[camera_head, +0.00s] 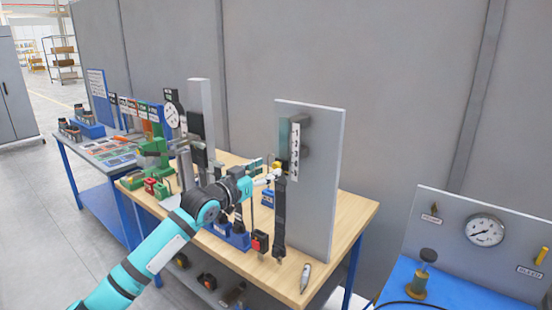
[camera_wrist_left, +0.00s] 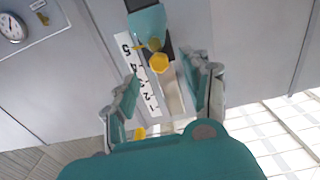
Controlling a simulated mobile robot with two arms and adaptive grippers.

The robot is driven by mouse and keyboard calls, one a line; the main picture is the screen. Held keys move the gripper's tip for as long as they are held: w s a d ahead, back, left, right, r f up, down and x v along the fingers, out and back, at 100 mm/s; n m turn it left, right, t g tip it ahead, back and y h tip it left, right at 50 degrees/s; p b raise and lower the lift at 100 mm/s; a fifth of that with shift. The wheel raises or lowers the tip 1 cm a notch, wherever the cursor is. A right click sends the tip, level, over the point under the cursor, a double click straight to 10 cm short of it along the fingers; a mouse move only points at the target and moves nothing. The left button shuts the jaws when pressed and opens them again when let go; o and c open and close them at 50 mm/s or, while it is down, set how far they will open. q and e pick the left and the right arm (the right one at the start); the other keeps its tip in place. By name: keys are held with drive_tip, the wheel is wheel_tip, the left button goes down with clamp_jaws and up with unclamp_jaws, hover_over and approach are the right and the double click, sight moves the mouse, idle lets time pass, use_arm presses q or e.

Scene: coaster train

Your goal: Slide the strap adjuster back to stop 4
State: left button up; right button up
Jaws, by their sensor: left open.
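My left gripper (camera_head: 271,177) is at the knob in the head view. In the wrist view my left gripper (camera_wrist_left: 163,88) is open, its fingers spread, with the knob beyond the fingertips and nothing held. My right gripper is not in view.
The wooden table (camera_head: 345,222) carries green and blue fixtures to the left of the board. A grey pointed tool (camera_head: 305,277) lies near the table's front corner. A blue bench with a gauge (camera_head: 484,230) stands at right. The floor is open at front left.

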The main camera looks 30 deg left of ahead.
sight(274, 166)
use_arm(q)
drive_tip(key=w, duration=0.1)
drive_tip(key=w+p, duration=0.1)
drive_tip(key=w, duration=0.3)
drive_tip(key=shift+d, duration=0.25)
clamp_jaws()
